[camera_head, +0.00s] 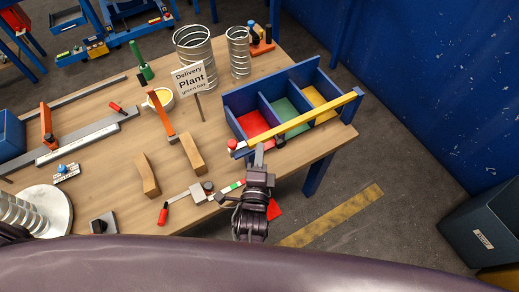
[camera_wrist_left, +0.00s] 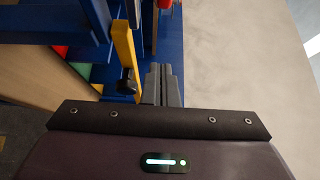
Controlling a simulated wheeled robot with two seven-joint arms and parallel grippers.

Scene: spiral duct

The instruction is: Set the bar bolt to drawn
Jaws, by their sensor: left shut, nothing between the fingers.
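A long yellow bar (camera_head: 300,123), which looks like the bar bolt, runs slantwise along the near side of a blue three-compartment bin (camera_head: 310,78). A red knob (camera_head: 232,145) is at its left end. The left wrist view shows the yellow bar (camera_wrist_left: 123,48) with a dark knob (camera_wrist_left: 126,84) on it. My left gripper (camera_head: 259,152) is shut and empty, its tips close to the bar near its left end. The fingers (camera_wrist_left: 161,84) are just right of the dark knob in the left wrist view. I cannot tell whether they touch it. My right gripper is out of view.
The bin's compartments are red, green and yellow, at the table's right edge. A red-handled clamp-like piece (camera_head: 164,213) lies left of my gripper. A sign (camera_head: 189,78), wire coils (camera_head: 193,48) and wooden blocks (camera_head: 147,175) stand on the table. Open floor (camera_head: 370,160) lies right.

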